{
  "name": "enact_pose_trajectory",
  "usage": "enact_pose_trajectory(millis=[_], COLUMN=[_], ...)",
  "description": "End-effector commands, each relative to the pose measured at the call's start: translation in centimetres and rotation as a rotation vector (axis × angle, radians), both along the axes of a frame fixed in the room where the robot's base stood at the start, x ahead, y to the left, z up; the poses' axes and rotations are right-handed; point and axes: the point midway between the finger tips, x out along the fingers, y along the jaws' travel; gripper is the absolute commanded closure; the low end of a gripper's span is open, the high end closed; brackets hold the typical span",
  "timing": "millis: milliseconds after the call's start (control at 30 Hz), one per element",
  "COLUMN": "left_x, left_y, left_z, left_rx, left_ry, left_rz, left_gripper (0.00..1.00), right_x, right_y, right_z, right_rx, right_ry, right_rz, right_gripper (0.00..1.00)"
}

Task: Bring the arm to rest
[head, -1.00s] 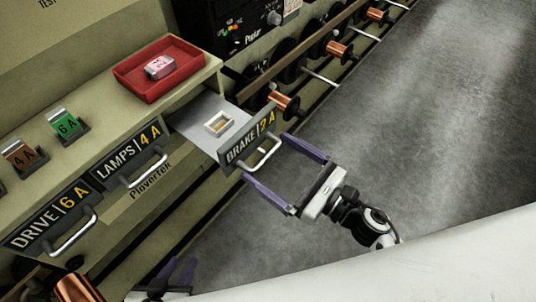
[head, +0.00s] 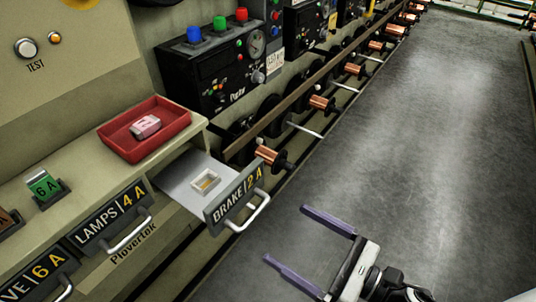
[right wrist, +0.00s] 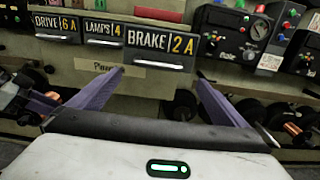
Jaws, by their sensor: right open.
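My right gripper (head: 312,248) is open and empty over the floor, right of and apart from the pulled-out BRAKE 2 A drawer (head: 182,188). In the right wrist view its two purple fingers (right wrist: 160,92) are spread wide, with the drawer front (right wrist: 160,42) beyond them. The drawer holds a small white holder (head: 206,181) with a pale yellowish inside. A dark and purple part at the left edge of the right wrist view seems to be my left gripper (right wrist: 36,104); its jaws are unclear.
A red tray (head: 183,128) with a pink and white block (head: 145,126) stands on the cabinet top. The LAMPS 4 A drawer (head: 108,222) and a green 6 A card (head: 44,186) are to the left. Copper spools (head: 270,156) line the wall. The grey floor (head: 430,150) is clear.

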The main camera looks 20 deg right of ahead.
Motion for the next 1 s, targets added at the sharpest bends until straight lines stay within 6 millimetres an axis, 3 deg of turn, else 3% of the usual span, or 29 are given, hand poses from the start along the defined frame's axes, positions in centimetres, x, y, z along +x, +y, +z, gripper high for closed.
enact_pose_trajectory(millis=[167, 267, 333, 467, 633, 800, 933, 967, 1000], left_x=[0.1, 0.1, 0.2, 0.2, 0.3, 0.3, 0.3, 0.3, 0.3], left_y=[0.1, 0.2, 0.2, 0.2, 0.2, 0.2, 0.2, 0.2, 0.2], left_z=[0.0, 0.1, 0.1, 0.1, 0.1, 0.1, 0.1, 0.1, 0.1], left_rx=[0.000, 0.001, 0.001, 0.001, 0.001, 0.002, 0.002, 0.002, 0.002], left_ry=[-0.002, -0.003, -0.004, -0.005, -0.005, -0.005, -0.005, -0.005, -0.005], left_rz=[0.002, 0.003, 0.004, 0.004, 0.004, 0.003, 0.003, 0.003, 0.003], left_gripper=[0.69, 0.69, 0.69, 0.69, 0.69, 0.69, 0.69, 0.69, 0.69], right_x=[0.1, 0.7, 1.3, 2.2, 1.3, -2.0, -4.6, -5.1, -5.6], right_y=[-0.1, -0.8, -1.7, -3.9, -5.3, -4.3, -2.6, -2.3, -1.8], right_z=[0.0, -0.2, -0.7, -3.2, -8.5, -14.4, -17.4, -17.8, -18.3], right_rx=[0.027, 0.162, 0.343, 0.822, 1.523, 2.191, 2.560, -2.597, -2.537], right_ry=[0.020, 0.117, 0.241, 0.548, 0.933, 1.225, 1.341, -1.341, -1.290], right_rz=[-0.012, -0.071, -0.146, -0.333, -0.595, -0.883, -1.079, 1.106, 1.094], right_gripper=[0.03, 0.03, 0.03, 0.03, 0.03, 0.03, 0.03, 0.03, 0.03])
